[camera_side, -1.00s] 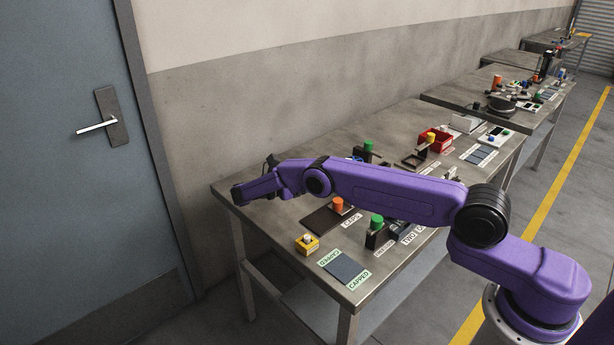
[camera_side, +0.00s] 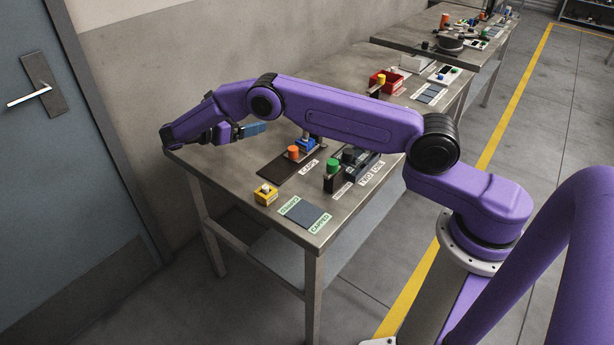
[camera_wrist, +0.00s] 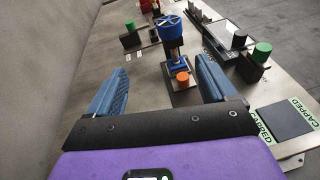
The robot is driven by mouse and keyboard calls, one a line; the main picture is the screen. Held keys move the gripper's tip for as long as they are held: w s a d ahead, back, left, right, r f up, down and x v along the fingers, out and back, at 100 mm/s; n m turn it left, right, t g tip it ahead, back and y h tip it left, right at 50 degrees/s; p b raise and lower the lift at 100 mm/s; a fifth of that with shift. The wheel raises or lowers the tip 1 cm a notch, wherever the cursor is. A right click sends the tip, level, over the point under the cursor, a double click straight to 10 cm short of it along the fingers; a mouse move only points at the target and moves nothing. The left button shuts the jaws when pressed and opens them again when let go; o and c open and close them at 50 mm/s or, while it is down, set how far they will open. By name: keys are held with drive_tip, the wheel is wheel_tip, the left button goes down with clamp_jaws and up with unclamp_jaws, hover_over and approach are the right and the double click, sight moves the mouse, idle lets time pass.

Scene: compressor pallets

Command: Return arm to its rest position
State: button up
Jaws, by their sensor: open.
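My purple arm reaches across the grey table (camera_side: 335,208) from the right in the side view. My gripper (camera_side: 262,128) is above the table near its back left part, its blue finger pointing right. In the wrist view my gripper (camera_wrist: 158,78) has its two blue fingers spread wide, with nothing held between them. An orange cap (camera_wrist: 183,77) shows beyond the fingers, on a dark mat; it also shows in the side view (camera_side: 293,153). My arm hides part of the table's back.
A yellow box with a pale button (camera_side: 266,194) stands near the front edge, beside a dark pad (camera_side: 305,215) labelled CAPPED. A green-topped black block (camera_side: 333,168) stands to the right. A red bin (camera_side: 385,79) is farther back. A wall and door are at left.

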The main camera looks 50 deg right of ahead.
drive_tip(key=s+a+r+t+y, duration=0.2)
drive_tip(key=s+a+r+y, duration=0.2)
drive_tip(key=s, duration=0.4)
drive_tip(key=s+a+r+t+y, duration=0.1)
drive_tip(key=s+a+r+y, duration=0.3)
drive_tip(key=s, duration=0.3)
drive_tip(key=s+d+m+y, duration=0.1)
drive_tip(key=s+d+y, duration=0.1)
drive_tip(key=s, duration=1.2)
drive_tip(key=s+d+m+g+y, duration=0.1)
drive_tip(key=s+y, duration=0.4)
drive_tip(key=s, duration=0.9)
drive_tip(key=shift+s+d+m+y, duration=0.15)
drive_tip(key=shift+d+m+y, duration=0.2)
drive_tip(key=shift+m, duration=0.25)
drive_tip(key=shift+r, duration=0.15)
